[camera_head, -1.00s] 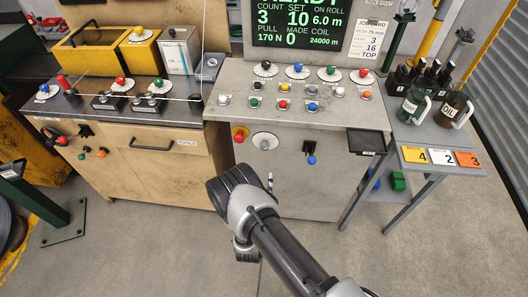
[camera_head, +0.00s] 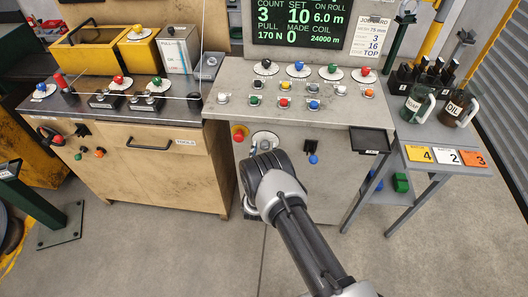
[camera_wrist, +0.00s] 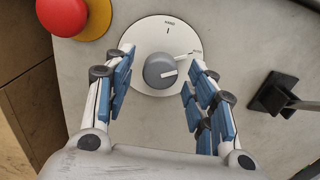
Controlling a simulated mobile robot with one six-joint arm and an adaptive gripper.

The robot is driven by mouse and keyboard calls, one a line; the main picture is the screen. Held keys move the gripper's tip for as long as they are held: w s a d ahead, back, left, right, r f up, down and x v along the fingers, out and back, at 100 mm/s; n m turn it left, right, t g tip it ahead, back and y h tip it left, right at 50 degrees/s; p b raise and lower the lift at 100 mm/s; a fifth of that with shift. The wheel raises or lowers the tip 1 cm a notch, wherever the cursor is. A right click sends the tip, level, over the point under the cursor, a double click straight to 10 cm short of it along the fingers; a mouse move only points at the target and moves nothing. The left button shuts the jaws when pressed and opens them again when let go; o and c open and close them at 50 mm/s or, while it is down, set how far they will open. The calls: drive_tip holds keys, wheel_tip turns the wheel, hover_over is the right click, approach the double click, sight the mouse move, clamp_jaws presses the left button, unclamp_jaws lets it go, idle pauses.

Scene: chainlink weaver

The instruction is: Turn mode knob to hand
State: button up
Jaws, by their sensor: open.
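The mode knob (camera_wrist: 160,71) is a round grey knob on a white dial plate (camera_wrist: 165,30) on the front of the grey cabinet. Its white pointer line points right and slightly up, toward a small label at the dial's right edge. Another small label and a tick stand at the top of the dial. My gripper (camera_wrist: 158,84) is open, with its blue-padded fingers on either side of the knob and a visible gap on each side. In the head view the dial plate (camera_head: 265,138) shows just above my gripper (camera_head: 262,160), which hides its lower part.
A red mushroom button (camera_wrist: 62,14) on a yellow base sits left of the dial. A black switch with a lever (camera_wrist: 272,93) sits to the right; in the head view its blue-tipped lever (camera_head: 313,159) hangs down. A black tray (camera_head: 369,140) juts out further right.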

drive_tip(key=c, duration=1.1)
drive_tip(key=shift+n, duration=0.3)
drive_tip(key=n+b, duration=0.3)
drive_tip(key=n, duration=0.2)
drive_tip(key=shift+d+f, duration=0.1)
drive_tip(key=n+b, duration=0.2)
drive_tip(key=n, duration=0.4)
drive_tip(key=shift+n, duration=0.3)
drive_tip(key=o, duration=1.1)
